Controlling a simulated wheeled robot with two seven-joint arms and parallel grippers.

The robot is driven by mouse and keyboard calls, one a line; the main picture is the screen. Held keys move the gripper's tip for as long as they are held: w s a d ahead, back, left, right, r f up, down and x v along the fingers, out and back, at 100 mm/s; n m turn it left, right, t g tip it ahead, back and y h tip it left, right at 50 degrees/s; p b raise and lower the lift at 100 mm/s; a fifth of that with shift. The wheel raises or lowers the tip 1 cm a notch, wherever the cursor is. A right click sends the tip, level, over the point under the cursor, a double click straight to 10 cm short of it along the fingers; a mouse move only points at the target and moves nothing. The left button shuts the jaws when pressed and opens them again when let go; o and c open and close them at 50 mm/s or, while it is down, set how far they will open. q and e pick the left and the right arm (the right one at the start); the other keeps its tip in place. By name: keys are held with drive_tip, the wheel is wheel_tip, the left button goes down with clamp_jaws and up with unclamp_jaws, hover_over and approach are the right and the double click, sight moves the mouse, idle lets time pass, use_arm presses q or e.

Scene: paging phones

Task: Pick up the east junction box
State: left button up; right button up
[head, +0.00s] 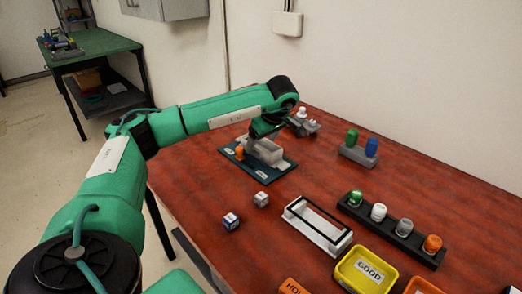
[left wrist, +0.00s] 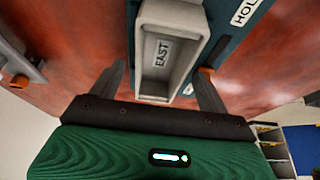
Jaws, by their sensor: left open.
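The east junction box (head: 264,151) is a light grey open box on a dark teal board (head: 284,168) on the red-brown table. It also shows in the left wrist view (left wrist: 158,85) with an "EAST" label inside. My left gripper (head: 265,131) reaches over the board from above and partly hides the box. In the left wrist view my left gripper (left wrist: 162,78) is open, one finger on each side of the box. A gap shows at the left finger; contact at the right finger is unclear. My right gripper is not in view.
An orange peg (head: 239,153) stands on the board close to the box. A grey stand (head: 312,128) is behind. Two lettered cubes (head: 231,221), a white frame (head: 318,226), a black rack (head: 392,230) of coloured knobs and a yellow "GOOD" tray (head: 365,270) lie nearer.

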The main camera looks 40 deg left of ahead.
use_arm(q)
drive_tip(key=shift+x, duration=0.75)
drive_tip(key=c, duration=1.2)
drive_tip(key=shift+o, duration=0.2)
